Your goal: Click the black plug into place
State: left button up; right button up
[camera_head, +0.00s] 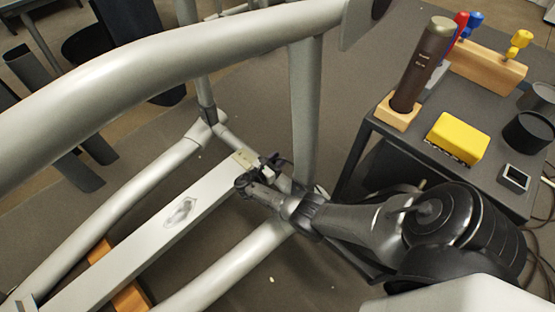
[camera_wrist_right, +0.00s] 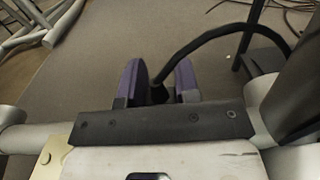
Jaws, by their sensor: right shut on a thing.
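My right gripper (camera_head: 258,174) is at the far end of the light grey centre rail (camera_head: 150,240) of the elliptical frame. In the right wrist view its two purple-padded fingers (camera_wrist_right: 159,84) are shut on the black plug (camera_wrist_right: 158,94), which shows as a small dark piece between them. A black cable (camera_wrist_right: 205,42) arcs from it to the right. Whether the plug touches a socket cannot be seen. My left gripper is out of view.
A thick grey frame tube (camera_head: 150,62) crosses above, and an upright post (camera_head: 305,110) stands close behind my right gripper. A dark cart (camera_head: 405,150) at the right carries a yellow box (camera_head: 457,138), a brown bottle-like tool (camera_head: 422,62) and black cups. Dark floor lies between the tubes.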

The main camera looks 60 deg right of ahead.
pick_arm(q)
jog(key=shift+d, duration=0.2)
pick_arm(e)
jog(key=shift+f, duration=0.45)
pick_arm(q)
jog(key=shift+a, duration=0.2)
pick_arm(e)
jog(key=shift+f, duration=0.2)
jog(key=o, duration=1)
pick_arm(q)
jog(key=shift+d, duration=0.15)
pick_arm(e)
jog(key=shift+a, duration=0.1)
